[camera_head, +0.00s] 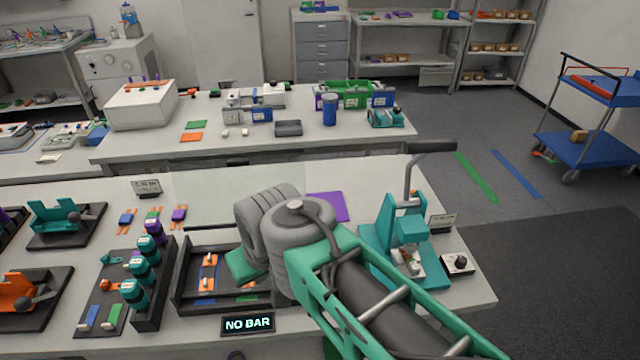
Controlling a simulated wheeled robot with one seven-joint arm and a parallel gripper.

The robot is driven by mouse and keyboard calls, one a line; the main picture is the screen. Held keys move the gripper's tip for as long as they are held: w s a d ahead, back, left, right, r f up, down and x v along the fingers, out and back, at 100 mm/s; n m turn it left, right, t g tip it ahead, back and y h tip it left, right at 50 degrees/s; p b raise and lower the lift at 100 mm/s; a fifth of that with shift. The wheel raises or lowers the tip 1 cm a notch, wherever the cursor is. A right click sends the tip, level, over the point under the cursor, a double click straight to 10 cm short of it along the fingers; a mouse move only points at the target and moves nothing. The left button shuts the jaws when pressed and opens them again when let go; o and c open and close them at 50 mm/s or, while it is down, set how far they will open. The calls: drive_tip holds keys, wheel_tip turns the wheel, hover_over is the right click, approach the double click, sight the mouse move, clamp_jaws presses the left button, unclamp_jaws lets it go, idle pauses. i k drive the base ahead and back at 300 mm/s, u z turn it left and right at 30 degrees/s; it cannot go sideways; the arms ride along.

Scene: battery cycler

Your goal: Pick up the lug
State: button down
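No piece is clearly marked as the lug. Small orange metal-like pieces (208,272) lie in the black tray (178,290) at the front of the near bench, and these may be lugs. My gripper (243,265) shows only as a teal part above the tray, left of my grey wrist. Its fingertips are hidden, so I cannot tell whether it is open or holds anything. My arm covers the right part of the tray.
A "NO BAR" display (248,323) stands in front of the tray. A teal lever press (410,230) stands to the right. A rack of teal and purple-topped tools (150,300) stands to the left. A purple mat (328,206) lies behind my arm.

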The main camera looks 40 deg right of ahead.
sight(411, 265)
drive_tip(key=z, duration=0.75)
drive_tip(key=k, duration=0.7)
drive_tip(key=u, duration=0.4)
